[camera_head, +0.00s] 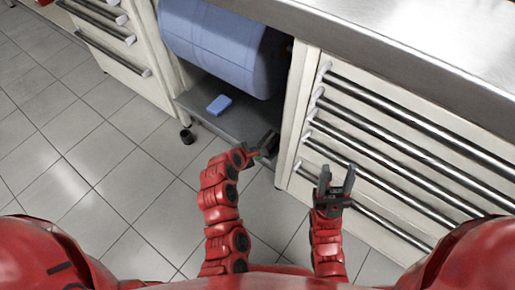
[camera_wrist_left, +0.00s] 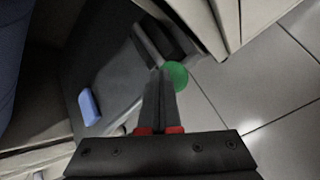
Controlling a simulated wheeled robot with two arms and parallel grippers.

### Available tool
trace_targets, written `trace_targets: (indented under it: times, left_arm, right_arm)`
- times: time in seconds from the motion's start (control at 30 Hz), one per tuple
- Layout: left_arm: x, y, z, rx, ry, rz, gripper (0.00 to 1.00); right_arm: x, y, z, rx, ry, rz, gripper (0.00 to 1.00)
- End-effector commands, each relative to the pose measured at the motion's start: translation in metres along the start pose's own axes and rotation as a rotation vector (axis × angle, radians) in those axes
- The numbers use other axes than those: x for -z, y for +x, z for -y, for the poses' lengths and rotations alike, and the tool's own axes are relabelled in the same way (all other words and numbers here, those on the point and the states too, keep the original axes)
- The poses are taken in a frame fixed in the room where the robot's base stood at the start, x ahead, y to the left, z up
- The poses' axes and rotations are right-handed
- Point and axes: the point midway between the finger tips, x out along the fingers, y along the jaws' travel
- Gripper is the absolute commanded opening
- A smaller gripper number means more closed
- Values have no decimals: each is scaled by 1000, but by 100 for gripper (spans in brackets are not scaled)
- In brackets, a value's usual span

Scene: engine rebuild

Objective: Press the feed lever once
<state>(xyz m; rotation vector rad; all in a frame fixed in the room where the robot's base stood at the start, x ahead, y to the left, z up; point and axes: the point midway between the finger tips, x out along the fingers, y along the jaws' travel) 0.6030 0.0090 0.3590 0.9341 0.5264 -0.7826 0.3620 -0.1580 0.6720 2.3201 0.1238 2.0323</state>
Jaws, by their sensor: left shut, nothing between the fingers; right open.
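A dark, block-like part that looks like the feed lever (camera_head: 270,141) sits at the front right of the open cabinet bay, low beside the drawer unit. It also shows in the left wrist view (camera_wrist_left: 158,38), just beyond my fingertips. A green disc (camera_wrist_left: 175,76) is right beside the tips there; I cannot tell whether it belongs to the lever. My left gripper (camera_head: 259,153) is shut and empty, its tips (camera_wrist_left: 162,72) close to the dark part; contact cannot be told. My right gripper (camera_head: 336,181) is open and empty in front of the drawers.
A large blue drum (camera_head: 215,45) lies in the bay above a grey shelf (camera_head: 195,102). A small blue block (camera_head: 219,105) lies on the shelf. A drawer unit (camera_head: 290,150) with long metal handles stands at right. Floor at left is clear.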

Motion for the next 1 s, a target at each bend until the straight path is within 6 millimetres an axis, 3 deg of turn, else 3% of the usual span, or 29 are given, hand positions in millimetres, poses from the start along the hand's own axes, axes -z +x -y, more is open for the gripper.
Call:
trace_targets:
  times: [0.33,0.77,1.0]
  left_arm:
    - [-12,-16,-12,0,-1,1,0]
    - [-13,-18,-13,-1,0,1,0]
    - [-22,-30,-22,-1,0,1,0]
  right_arm:
    - [3,24,-2,0,0,0,50]
    - [4,27,-2,0,0,0,50]
    - [6,45,-4,0,0,0,50]
